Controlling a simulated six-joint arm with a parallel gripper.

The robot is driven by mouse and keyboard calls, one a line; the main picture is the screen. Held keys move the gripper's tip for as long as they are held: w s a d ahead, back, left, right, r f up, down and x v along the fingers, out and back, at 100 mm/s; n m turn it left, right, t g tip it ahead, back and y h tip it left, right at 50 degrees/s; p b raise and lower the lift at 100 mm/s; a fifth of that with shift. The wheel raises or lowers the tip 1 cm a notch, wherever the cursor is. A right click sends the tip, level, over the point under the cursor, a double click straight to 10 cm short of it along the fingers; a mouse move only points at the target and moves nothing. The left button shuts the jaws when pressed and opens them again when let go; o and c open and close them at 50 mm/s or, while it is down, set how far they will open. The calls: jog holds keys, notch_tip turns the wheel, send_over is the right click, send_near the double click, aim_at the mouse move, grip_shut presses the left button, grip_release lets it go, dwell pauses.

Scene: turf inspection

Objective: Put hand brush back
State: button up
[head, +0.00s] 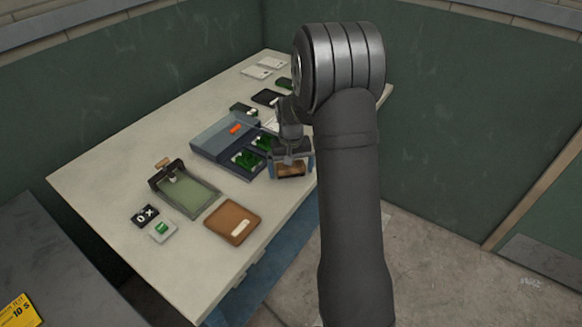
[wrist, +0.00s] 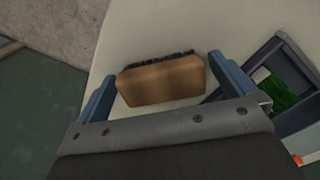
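The hand brush has a wooden back (wrist: 160,80) and dark bristles along its far side in the wrist view. In the head view the brush (head: 290,170) is near the table's right edge, beside the grey-blue case. My gripper (wrist: 162,66) is above the brush with one finger on each side of it. The fingers are spread wide, with narrow gaps showing beside the brush. In the head view my gripper (head: 292,165) points down over the brush. The brush's underside is hidden.
The grey-blue case (head: 208,146) holds green turf pieces in compartments; its edge shows in the wrist view (wrist: 240,82). A green-bedded tray (head: 188,195), a brown board (head: 232,222) and small cards (head: 145,215) are on the pale table (head: 110,180). Dark items lie farther back.

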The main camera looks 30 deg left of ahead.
notch_tip(320, 180, up, 12)
jog(key=shift+r, duration=0.2)
dwell(0.4)
notch_tip(320, 180, down, 12)
jog(key=shift+f, duration=0.1)
jog(key=shift+r, duration=1.95)
